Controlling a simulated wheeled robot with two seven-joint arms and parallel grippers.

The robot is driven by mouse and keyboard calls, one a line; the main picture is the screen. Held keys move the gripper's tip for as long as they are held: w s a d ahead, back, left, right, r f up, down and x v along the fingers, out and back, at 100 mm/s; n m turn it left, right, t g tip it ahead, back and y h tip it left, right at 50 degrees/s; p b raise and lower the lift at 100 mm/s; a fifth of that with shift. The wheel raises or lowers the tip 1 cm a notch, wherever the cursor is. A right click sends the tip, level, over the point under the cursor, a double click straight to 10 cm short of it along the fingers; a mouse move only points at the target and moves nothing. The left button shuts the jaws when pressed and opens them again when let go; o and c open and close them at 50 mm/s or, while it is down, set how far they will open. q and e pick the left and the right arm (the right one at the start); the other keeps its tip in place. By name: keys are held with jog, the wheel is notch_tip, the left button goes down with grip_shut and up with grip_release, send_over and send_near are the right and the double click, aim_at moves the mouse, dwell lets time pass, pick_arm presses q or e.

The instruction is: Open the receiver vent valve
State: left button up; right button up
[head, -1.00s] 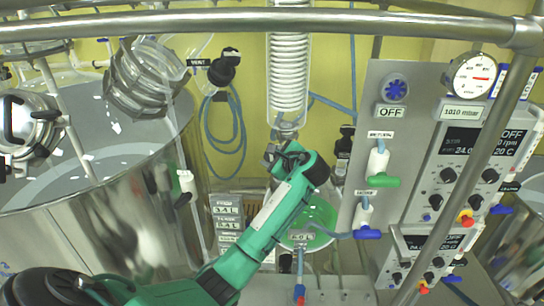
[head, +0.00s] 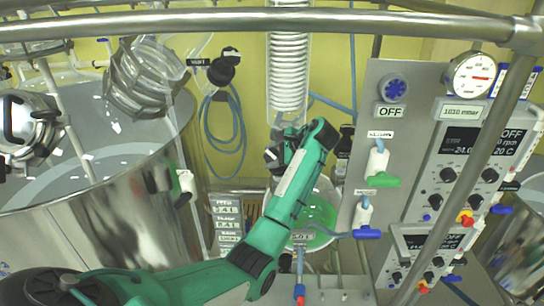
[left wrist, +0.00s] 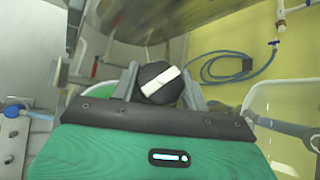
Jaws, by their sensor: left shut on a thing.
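A black round knob with a white bar across its face (left wrist: 159,82) shows in the left wrist view. My left gripper (left wrist: 162,90) is shut on it, with one grey finger on each side. The white bar runs slantwise in that view. In the head view my green left arm reaches up in front of the receiver flask (head: 322,218), which holds green liquid. The gripped knob and my fingertips cannot be made out clearly there. My right gripper is not in view.
A black valve labelled VENT (head: 222,68) hangs at the upper left by a coiled blue hose. A large steel vessel (head: 90,230) stands at left. A grey panel (head: 350,205) with green and blue taps stands right of my arm. A metal rail (head: 270,20) crosses the top.

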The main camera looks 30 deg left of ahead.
pick_arm(q)
jog(key=shift+f, duration=0.1)
dwell(0.3)
jog(key=o, duration=1)
